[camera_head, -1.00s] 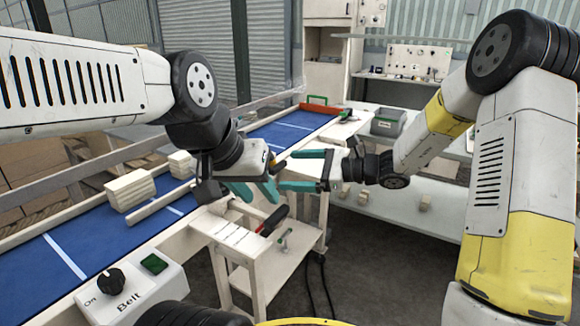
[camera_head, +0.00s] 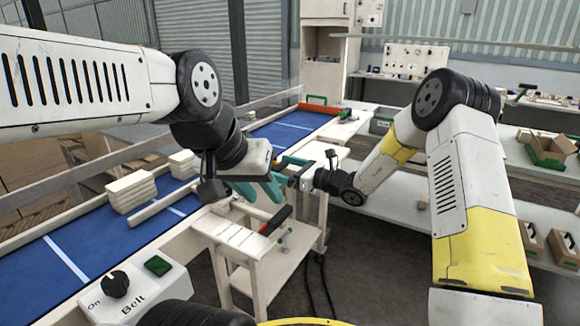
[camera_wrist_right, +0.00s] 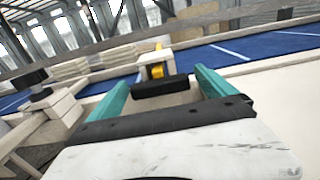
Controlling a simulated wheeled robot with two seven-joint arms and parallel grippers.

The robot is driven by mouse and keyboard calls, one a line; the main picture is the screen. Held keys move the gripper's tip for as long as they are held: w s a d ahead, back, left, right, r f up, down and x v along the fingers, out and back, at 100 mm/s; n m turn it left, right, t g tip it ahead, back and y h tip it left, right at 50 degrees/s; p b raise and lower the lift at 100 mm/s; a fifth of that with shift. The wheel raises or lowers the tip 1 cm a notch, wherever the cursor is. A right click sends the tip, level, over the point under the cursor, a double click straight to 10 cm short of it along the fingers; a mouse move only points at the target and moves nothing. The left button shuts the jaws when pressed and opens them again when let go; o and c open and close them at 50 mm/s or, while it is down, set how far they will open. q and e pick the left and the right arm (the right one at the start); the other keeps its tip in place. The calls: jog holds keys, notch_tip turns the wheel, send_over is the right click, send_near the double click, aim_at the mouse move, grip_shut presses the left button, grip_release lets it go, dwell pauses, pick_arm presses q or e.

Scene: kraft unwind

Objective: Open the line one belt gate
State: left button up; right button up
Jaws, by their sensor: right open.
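A pale bar (camera_head: 160,203) lies slantwise across the blue belt (camera_head: 92,235) in the head view; I cannot tell for sure if it is the gate. In the right wrist view a black grip (camera_wrist_right: 166,88) with a yellow part (camera_wrist_right: 155,64) on a pale post sits between my right fingers, apart from both. My right gripper (camera_head: 281,170) is open beside the belt's near edge; its teal fingers also show in the right wrist view (camera_wrist_right: 160,82). My left gripper (camera_head: 259,190) appears open and empty, just left of the right one, partly overlapping it in view.
Pale stacked slabs (camera_head: 130,191) rest on the belt. A control box (camera_head: 135,291) with a black knob and green button stands at the front left. A small cart (camera_head: 255,262) holds a red-and-black tool. An orange-edged end stop (camera_head: 319,108) crosses the belt's far end.

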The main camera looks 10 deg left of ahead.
jog(key=shift+a, duration=0.15)
grip_shut()
jog(key=v, duration=1.6)
jog(key=shift+d, duration=0.35)
jog(key=shift+s, duration=0.1)
grip_release()
jog(key=v, duration=0.8)
jog(key=shift+a+r, duration=0.1)
